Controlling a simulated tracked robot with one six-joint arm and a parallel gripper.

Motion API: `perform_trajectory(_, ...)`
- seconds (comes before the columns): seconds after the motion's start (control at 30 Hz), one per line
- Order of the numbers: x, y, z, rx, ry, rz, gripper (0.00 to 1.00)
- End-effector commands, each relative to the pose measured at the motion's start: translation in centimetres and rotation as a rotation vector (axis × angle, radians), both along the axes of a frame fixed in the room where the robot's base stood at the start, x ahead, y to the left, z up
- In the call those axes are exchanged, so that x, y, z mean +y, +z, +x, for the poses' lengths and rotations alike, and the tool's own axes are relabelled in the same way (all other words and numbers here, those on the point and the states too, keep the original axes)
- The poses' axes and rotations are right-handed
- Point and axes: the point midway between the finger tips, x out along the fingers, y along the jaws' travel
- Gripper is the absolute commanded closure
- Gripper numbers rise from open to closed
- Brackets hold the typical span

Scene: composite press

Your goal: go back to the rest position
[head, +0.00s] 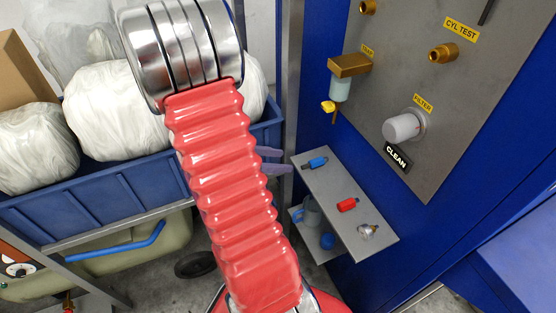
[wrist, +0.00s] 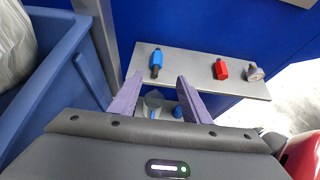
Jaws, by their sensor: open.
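My gripper (wrist: 159,97) is open in the wrist view, its two purple fingers apart with nothing between them. It points toward the grey shelf on the blue press. In the head view the purple fingers (head: 274,160) show just left of the shelf, partly hidden behind my red bellows-covered arm. The arm reaches up and away across the middle of the head view.
The grey shelf (head: 335,205) holds a blue fitting (head: 314,163), a red fitting (head: 347,205) and a metal fitting (head: 368,230). A lower shelf holds a grey cup and a blue piece. A blue bin (head: 110,195) with wrapped bundles stands left. A post (head: 290,70) stands between.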

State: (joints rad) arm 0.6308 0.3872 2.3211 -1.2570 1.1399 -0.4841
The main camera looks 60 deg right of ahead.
Motion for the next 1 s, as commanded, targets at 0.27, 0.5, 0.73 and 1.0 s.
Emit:
perform_trajectory(0.27,0.0,0.0,0.1,0.000,0.000,0.000,0.57)
perform_trajectory(0.5,0.0,0.0,0.0,0.000,0.000,0.000,0.57)
perform_trajectory(0.73,0.0,0.0,0.0,-0.005,-0.003,-0.003,0.57)
perform_trajectory(1.0,2.4,-1.9,-0.9,-0.118,-0.151,-0.002,0.57)
